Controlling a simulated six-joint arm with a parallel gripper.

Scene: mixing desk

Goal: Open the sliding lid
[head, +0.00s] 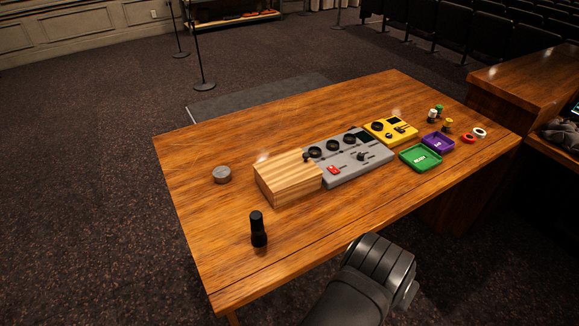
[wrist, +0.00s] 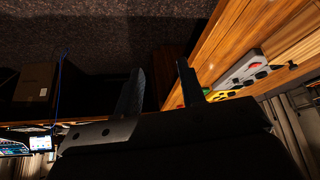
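A pale striped wooden box (head: 287,180) stands on the table at the left end of a grey control panel (head: 345,170). Its flat striped top looks like the lid and covers the box; no opening shows. A small dark knob (head: 305,157) sits at its right back edge, by the panel. My gripper (wrist: 160,66) shows in the wrist view with its two dark fingers apart and nothing between them. It is well away from the box. In the head view my arm is at the table's front edge; the fingers cannot be made out there.
On the wooden table (head: 215,270) are a black upright cylinder (head: 258,229), a grey round puck (head: 222,174), a yellow panel (head: 390,130), a green tray (head: 420,157) and a purple tray (head: 438,141). Several small round pieces lie at the far right. The left part is mostly clear.

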